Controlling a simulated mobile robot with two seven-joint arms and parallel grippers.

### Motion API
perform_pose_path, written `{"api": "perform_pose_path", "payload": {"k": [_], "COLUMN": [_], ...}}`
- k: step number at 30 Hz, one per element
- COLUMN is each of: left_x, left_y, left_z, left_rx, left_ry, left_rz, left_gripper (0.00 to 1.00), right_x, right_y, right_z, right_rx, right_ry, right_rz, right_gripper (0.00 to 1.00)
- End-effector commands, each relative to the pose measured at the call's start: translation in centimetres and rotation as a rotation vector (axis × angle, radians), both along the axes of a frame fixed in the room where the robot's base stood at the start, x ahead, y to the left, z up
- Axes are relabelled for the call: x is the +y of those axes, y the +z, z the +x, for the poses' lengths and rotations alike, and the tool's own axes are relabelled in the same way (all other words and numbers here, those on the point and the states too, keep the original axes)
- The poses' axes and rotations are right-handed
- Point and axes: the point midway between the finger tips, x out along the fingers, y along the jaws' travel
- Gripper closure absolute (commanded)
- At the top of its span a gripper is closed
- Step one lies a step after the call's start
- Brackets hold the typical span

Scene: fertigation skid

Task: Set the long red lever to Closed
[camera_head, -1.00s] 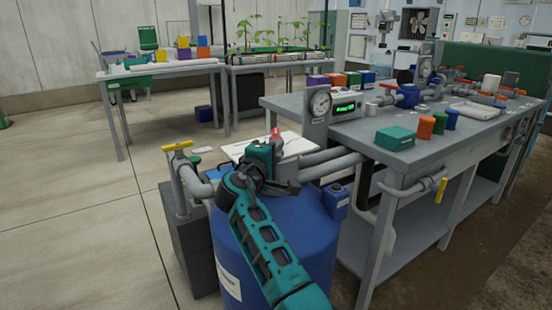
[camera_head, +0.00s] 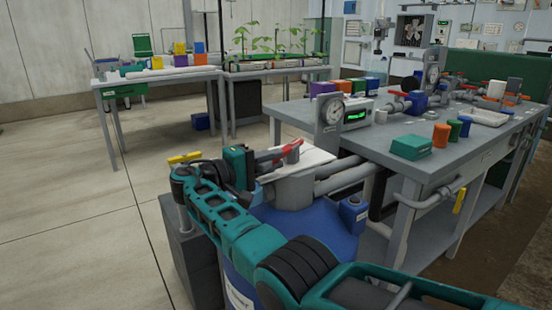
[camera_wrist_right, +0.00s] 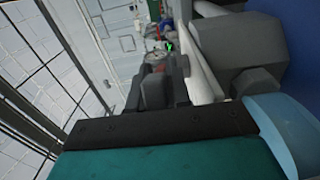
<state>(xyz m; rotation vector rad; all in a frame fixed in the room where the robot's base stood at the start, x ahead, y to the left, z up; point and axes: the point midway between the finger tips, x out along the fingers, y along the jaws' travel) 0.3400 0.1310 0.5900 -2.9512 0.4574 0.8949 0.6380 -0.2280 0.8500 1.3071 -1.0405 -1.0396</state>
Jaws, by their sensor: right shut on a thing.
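The long red lever (camera_head: 291,149) shows in the head view above the blue barrel. Its red end points to the right and slightly up. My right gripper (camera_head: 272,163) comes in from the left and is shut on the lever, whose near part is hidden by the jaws. My left gripper is not in view.
The blue barrel (camera_head: 305,232) stands below the gripper. Grey pipes (camera_head: 345,178) run right to the bench (camera_head: 410,165) with a gauge (camera_head: 334,112). A yellow-handled valve (camera_head: 185,158) is just left of my wrist. Open floor (camera_head: 70,210) lies left.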

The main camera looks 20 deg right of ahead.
Motion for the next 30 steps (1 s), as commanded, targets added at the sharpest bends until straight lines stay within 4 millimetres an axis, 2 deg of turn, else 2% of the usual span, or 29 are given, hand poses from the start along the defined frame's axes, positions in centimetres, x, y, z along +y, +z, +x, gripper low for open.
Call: {"api": "perform_pose_path", "payload": {"k": [20, 21, 27, 30], "left_x": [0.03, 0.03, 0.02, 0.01], "left_y": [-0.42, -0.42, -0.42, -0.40], "left_z": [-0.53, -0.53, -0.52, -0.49], "left_rx": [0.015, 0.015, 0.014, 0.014], "left_ry": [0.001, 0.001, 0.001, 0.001], "left_rz": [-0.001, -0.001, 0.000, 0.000], "left_gripper": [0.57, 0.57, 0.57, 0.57], "right_x": [0.49, 0.49, 0.54, 0.57], "right_y": [0.14, 0.14, 0.08, 0.04], "right_z": [-0.24, -0.24, -0.25, -0.25], "right_rx": [-0.002, -0.002, -0.001, -0.001], "right_ry": [-0.027, -0.027, -0.026, -0.026], "right_rz": [-0.001, -0.001, 0.000, 0.000], "right_gripper": [1.00, 0.81, 0.62, 0.62]}}
